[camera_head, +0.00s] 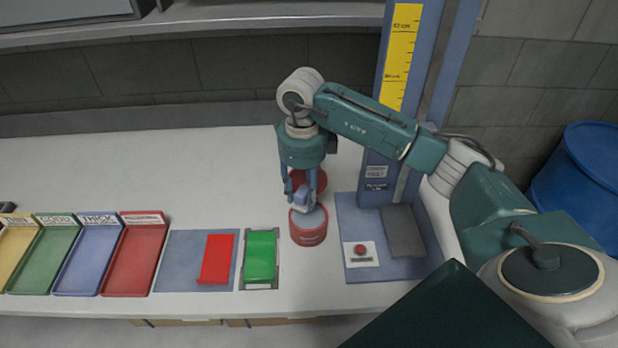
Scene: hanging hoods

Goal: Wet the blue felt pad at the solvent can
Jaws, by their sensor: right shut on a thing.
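My right gripper (300,194) points down and is shut on the blue felt pad (302,199), which shows as a small pale blue block between the fingers. The pad is at the top of the solvent can (309,239), a short round red can with a greyish top. I cannot tell whether the pad touches the can's top or is just above it. A round red part (320,181) shows behind the fingers, partly hidden by them. My left gripper is not in view.
Left of the can lie a green block (261,257), a red block (216,258) on a blue-grey mat, and several labelled coloured trays, the red one (134,260) nearest. The back left table is clear.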

